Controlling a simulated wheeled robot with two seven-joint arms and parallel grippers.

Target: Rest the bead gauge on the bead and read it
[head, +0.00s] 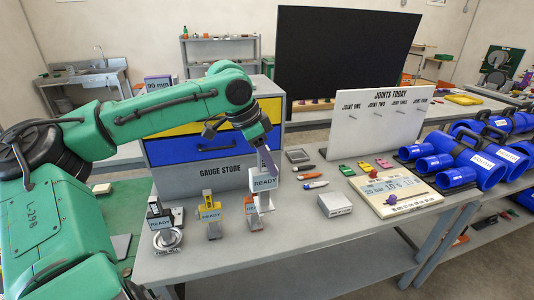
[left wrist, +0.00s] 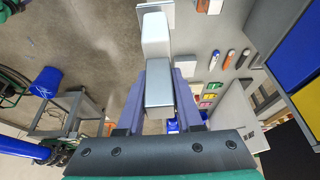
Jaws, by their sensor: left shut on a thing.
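My left gripper (head: 264,150) is shut on a pale grey gauge (head: 264,200) with a READY tag, above the bench by the gauge store. In the left wrist view the purple fingers (left wrist: 160,92) clasp its grey block (left wrist: 158,58). I cannot tell from the tags which is the bead gauge. Blue pipes (head: 432,165) lie in clamps at the right; no bead can be made out on them. My right gripper is out of view.
The gauge store (head: 222,150) stands behind the held gauge. The JOINTS TODAY board (head: 377,125) stands at the back of the bench. A grey box (head: 334,204), pens (head: 314,185), coloured tags (head: 364,167) and a cream panel (head: 395,193) lie between gauges and pipes.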

